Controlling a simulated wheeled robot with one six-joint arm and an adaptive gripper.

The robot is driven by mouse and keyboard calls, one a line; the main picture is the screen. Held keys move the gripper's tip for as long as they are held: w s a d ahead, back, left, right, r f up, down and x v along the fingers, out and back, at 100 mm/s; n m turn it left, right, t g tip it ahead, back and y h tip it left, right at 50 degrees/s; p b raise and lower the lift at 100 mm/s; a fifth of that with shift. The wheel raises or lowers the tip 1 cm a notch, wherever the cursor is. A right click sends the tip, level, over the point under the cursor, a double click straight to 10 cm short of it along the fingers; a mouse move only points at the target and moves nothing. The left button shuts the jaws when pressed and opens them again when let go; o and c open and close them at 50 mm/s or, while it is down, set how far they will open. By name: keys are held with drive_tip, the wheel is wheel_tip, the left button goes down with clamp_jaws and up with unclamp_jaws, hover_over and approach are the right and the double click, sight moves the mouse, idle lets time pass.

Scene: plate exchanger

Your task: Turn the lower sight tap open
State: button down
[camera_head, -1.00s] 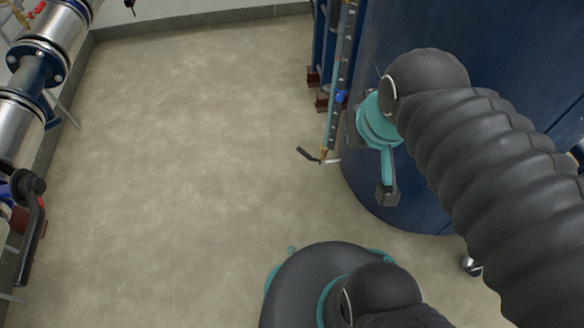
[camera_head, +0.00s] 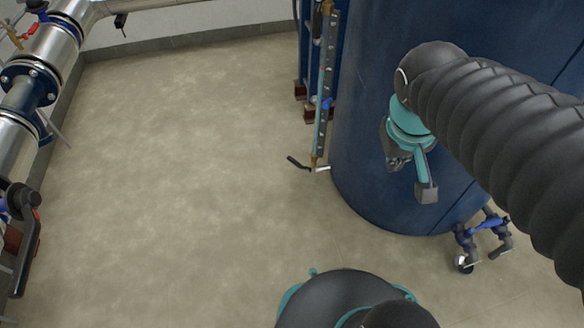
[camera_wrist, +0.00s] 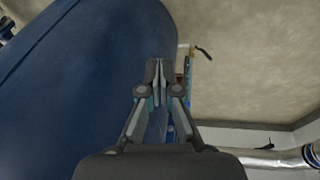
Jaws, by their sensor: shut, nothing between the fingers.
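The sight gauge (camera_head: 324,85) is a narrow upright strip at the left side of the big blue tank. A blue tap handle (camera_head: 327,104) sits on its lower part. A black lever (camera_head: 297,162) sticks out left at its foot; I cannot tell for sure which of these is the lower sight tap. My gripper (camera_head: 393,158) is in front of the tank, right of the gauge and apart from it, partly hidden by my wrist. In the wrist view my gripper (camera_wrist: 157,65) is shut and empty, with the gauge's black lever (camera_wrist: 204,51) beyond it to the right.
The blue tank (camera_head: 375,60) stands close behind my gripper. Valves with a blue handle (camera_head: 488,225) are low at the right. Steel pipework (camera_head: 50,55) and a large black-handled valve (camera_head: 28,225) line the left. The floor (camera_head: 180,150) between is clear.

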drive_tip(key=w+f+n+g+h, duration=0.2)
drive_tip(key=w+f+n+h, duration=0.15)
drive_tip(key=w, duration=0.35)
drive_tip(key=n+t+h, duration=0.7)
drive_tip(key=n+h, duration=0.3)
drive_tip(key=n, duration=0.2)
hover_over(298, 165)
drive_tip(key=s, duration=0.4)
wheel_tip(298, 165, down, 28)
drive_tip(key=s+a+f+n+t+y+b, duration=0.1)
drive_tip(key=s+a+f+n+t+y, duration=0.1)
drive_tip(key=a+f+n+t, duration=0.45)
drive_tip(key=s+a+f+n+t+y, duration=0.1)
drive_tip(key=a+f+t+y, duration=0.15)
drive_tip(key=f, duration=0.75)
drive_tip(key=w+d+r+h, duration=0.1)
drive_tip(key=w+d+r, duration=0.1)
drive_tip(key=w+d, duration=0.3)
drive_tip(key=w, duration=0.2)
drive_tip(key=shift+w+d+r, duration=0.15)
drive_tip(key=shift+w+r, duration=0.1)
drive_tip(key=shift+w, duration=0.1)
